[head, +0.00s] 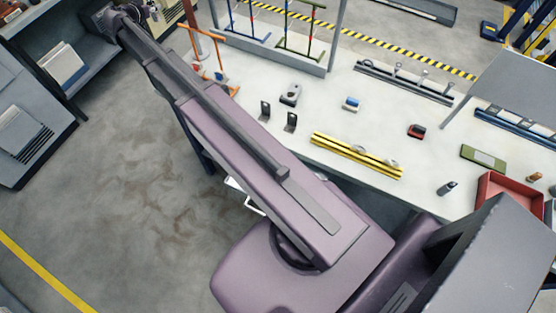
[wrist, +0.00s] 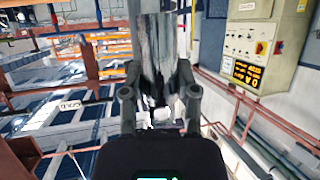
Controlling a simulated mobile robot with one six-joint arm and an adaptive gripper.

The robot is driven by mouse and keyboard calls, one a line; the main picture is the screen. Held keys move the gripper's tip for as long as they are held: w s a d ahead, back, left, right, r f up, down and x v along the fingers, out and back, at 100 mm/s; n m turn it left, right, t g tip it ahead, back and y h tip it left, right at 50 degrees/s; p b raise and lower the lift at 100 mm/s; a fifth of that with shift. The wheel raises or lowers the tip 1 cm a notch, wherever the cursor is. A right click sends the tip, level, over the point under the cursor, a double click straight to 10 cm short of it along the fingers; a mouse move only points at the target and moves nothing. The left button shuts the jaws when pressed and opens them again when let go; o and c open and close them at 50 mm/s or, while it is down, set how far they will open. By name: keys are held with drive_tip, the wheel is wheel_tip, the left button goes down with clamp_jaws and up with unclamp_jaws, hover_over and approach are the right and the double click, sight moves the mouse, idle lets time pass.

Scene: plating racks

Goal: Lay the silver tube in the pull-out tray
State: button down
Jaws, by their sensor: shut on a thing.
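In the wrist view my gripper (wrist: 159,72) is shut on a silver-grey, upright-looking length that I take to be the silver tube (wrist: 158,40). In the head view my arm stretches to the top left corner, and the gripper there is small and partly cut off by the picture edge. I cannot pick out the pull-out tray for certain. A white edge with a handle-like frame (head: 246,197) shows beside my arm below the bench front, mostly hidden.
A white bench (head: 300,88) bears yellow rails (head: 357,155), black brackets (head: 291,121), small devices and a red bin (head: 489,196). Wire racks (head: 305,28) stand at its back. Grey shelving (head: 40,95) is at left. The floor (head: 110,190) between is clear. A control box (wrist: 255,42) shows in the wrist view.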

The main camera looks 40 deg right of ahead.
wheel_tip(320, 180, down, 6)
drive_tip(key=b, duration=0.6)
drive_tip(key=shift+f, duration=0.2)
idle(0.5)
